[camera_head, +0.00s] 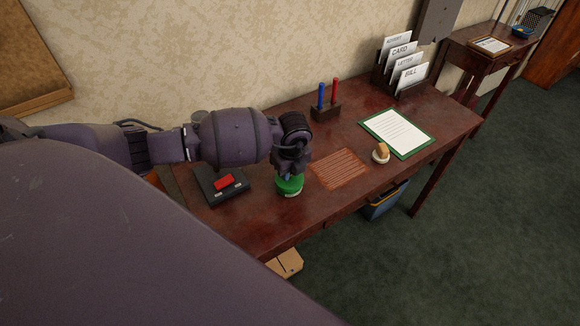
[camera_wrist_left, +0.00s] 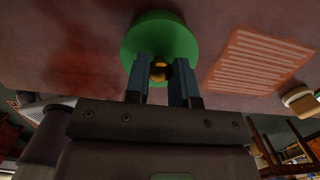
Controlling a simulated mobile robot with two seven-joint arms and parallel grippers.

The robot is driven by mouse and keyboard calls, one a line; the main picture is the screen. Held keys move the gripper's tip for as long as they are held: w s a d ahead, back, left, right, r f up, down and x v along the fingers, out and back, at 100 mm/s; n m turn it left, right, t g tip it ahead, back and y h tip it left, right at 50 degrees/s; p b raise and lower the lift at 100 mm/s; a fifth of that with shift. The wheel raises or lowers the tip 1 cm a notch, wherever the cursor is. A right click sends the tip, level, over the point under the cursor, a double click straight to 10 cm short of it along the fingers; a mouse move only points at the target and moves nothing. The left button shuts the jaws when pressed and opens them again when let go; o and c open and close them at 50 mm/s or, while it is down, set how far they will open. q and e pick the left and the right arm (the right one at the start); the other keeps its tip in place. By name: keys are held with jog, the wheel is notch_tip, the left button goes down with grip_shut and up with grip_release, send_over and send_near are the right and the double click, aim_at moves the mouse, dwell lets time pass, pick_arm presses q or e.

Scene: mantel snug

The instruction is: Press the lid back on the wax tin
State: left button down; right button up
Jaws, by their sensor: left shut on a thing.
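A green round lid (camera_head: 290,184) is on the dark red wooden desk, near its front edge. It also shows in the left wrist view as a green disc (camera_wrist_left: 160,30) with a small brass knob (camera_wrist_left: 159,70). My left gripper (camera_head: 286,174) points down at the lid from above. In the left wrist view my left gripper (camera_wrist_left: 160,72) has its two fingers closed on either side of the knob. The wax tin is mostly hidden under the lid, and I cannot tell how the lid sits on it. My right gripper is not in view.
A black tray (camera_head: 208,187) with a red block (camera_head: 224,182) lies left of the lid. A slatted mat (camera_head: 339,169) and a stamp-like wooden item (camera_head: 381,153) lie to the right. A pen holder (camera_head: 325,111), green-edged paper (camera_head: 398,132) and card rack (camera_head: 400,75) stand farther back.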

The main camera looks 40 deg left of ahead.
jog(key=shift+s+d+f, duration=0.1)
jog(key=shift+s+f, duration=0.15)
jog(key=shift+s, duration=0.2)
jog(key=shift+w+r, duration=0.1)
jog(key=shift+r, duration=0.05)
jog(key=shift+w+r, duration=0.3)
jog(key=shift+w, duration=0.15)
pick_arm(q)
jog(key=shift+p, duration=0.4)
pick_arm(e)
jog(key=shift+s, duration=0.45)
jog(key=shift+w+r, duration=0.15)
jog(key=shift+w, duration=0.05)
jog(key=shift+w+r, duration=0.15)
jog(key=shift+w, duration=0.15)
pick_arm(q)
jog(key=shift+f, duration=0.1)
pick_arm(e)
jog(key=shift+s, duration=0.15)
